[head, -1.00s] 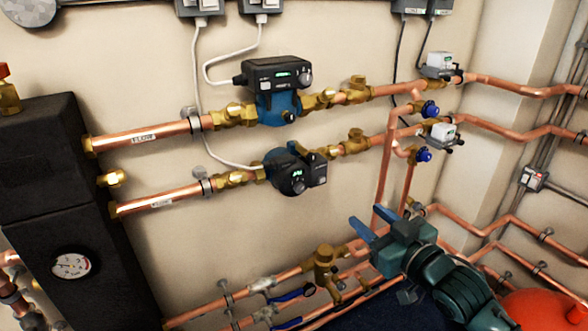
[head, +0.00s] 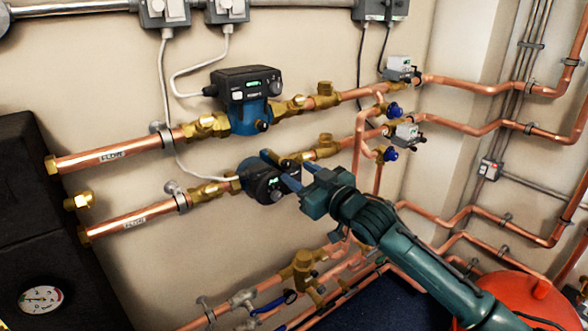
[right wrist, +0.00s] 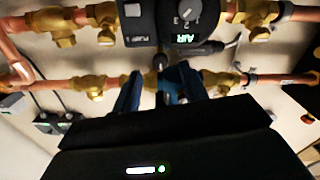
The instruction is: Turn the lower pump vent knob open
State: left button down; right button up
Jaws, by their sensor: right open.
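The lower pump (head: 262,182) is a dark round unit on the lower copper pipe, partly covered by my right gripper in the head view. My right gripper (head: 280,171) is open, its two blue fingers in front of the pump's right side. In the right wrist view, the lower pump (right wrist: 178,22) shows a lit "AIR" display and a numbered dial at the top. The fingers (right wrist: 160,88) stand apart below it, with a small dark round part (right wrist: 160,62) near their tips. I cannot tell whether this is the vent knob or whether they touch it. My left gripper is out of view.
The upper pump (head: 248,98) sits on the pipe just above. Brass valves (head: 327,146) and blue-handled valves (head: 389,154) lie to the right. A black cabinet (head: 40,230) stands at the left and a red vessel (head: 520,305) at the lower right. More pipes run below.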

aim_at(286, 164)
jog(key=shift+x, duration=1.45)
jog(key=shift+c, duration=0.5)
grip_shut()
